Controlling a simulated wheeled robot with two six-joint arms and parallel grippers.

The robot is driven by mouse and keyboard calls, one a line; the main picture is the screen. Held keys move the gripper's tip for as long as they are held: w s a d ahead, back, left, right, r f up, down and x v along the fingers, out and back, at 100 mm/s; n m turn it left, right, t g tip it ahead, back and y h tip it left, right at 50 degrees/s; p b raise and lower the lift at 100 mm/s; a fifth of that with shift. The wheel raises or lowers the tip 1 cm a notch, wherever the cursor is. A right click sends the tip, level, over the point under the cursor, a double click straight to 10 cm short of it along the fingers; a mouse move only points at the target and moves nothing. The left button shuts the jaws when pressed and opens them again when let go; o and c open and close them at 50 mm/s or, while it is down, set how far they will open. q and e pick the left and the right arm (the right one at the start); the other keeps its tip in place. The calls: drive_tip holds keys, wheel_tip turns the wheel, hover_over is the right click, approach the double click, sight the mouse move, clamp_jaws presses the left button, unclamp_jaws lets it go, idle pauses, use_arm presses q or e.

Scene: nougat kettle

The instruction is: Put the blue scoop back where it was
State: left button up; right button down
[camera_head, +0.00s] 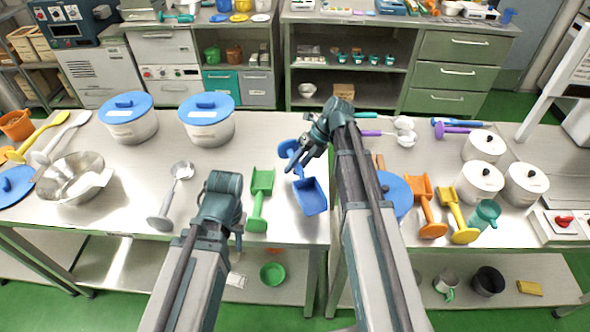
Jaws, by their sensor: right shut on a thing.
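A grey ladle (170,200), a steel bowl (75,178) and two blue-lidded pots (207,118) stand to the left. Right of my right arm are an orange scoop (426,205), a yellow scoop (459,215) and several white canisters (480,182). Bare table lies around the green scoop.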

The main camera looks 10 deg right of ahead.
drive_tip(key=shift+f, duration=0.1)
wheel_tip(320, 180, down, 7)
drive_tip(key=b, duration=0.6)
drive_tip(key=shift+r+b, duration=0.2)
drive_tip(key=shift+b, duration=0.2)
drive_tip(key=shift+f, duration=0.2)
